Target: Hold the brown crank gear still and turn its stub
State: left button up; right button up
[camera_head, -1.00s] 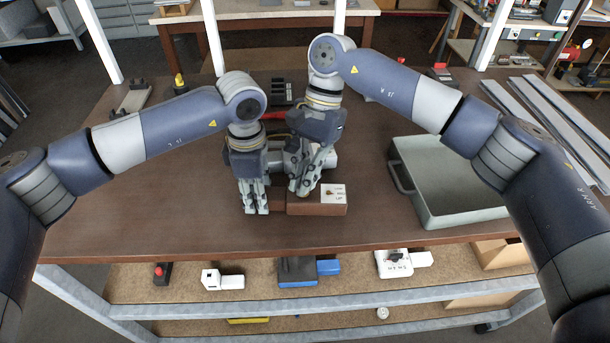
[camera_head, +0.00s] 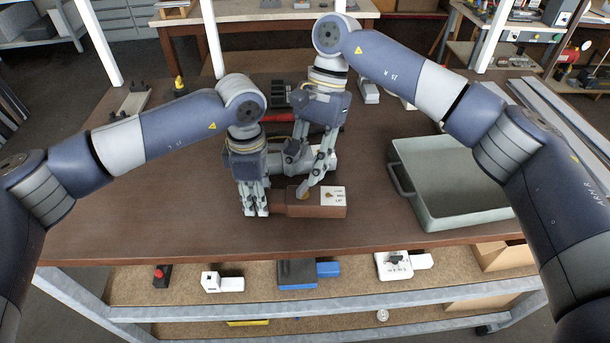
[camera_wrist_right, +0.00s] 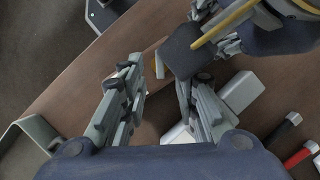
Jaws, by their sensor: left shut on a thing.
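The brown crank gear (camera_head: 320,211) is a block lying near the table's front edge in the head view, with a white printed label on its right part. My left gripper (camera_head: 256,212) points down at its left end and is shut on it. My right gripper (camera_head: 311,182) is above the block's top; its fingers are spread, one tip close to a small brassy spot on the block. I cannot tell whether that spot is the stub or whether the finger touches it. In the right wrist view the right gripper (camera_wrist_right: 160,75) also shows spread fingers.
A grey-green tray (camera_head: 407,192) stands to the right. A grey and white device lies behind the grippers, partly hidden. Long grey profiles (camera_head: 545,105) lie at the right edge. The table top (camera_head: 150,190) is clear at left. A lower shelf holds several small devices.

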aim_at(304, 183)
jog(key=v, duration=0.8)
jog(key=shift+r, duration=0.25)
jog(key=shift+d, duration=0.1)
jog(key=s+f+m, duration=0.1)
jog(key=f+m, duration=0.2)
jog(key=m, duration=0.9)
jog(key=s+a+f+m, duration=0.1)
jog(key=f+m, duration=0.3)
jog(key=m, duration=0.8)
jog(key=s+a+f+m, duration=0.1)
jog(key=f+m, duration=0.3)
jog(key=m, duration=0.8)
jog(key=shift+s+a, duration=0.15)
jog(key=shift+a, duration=0.1)
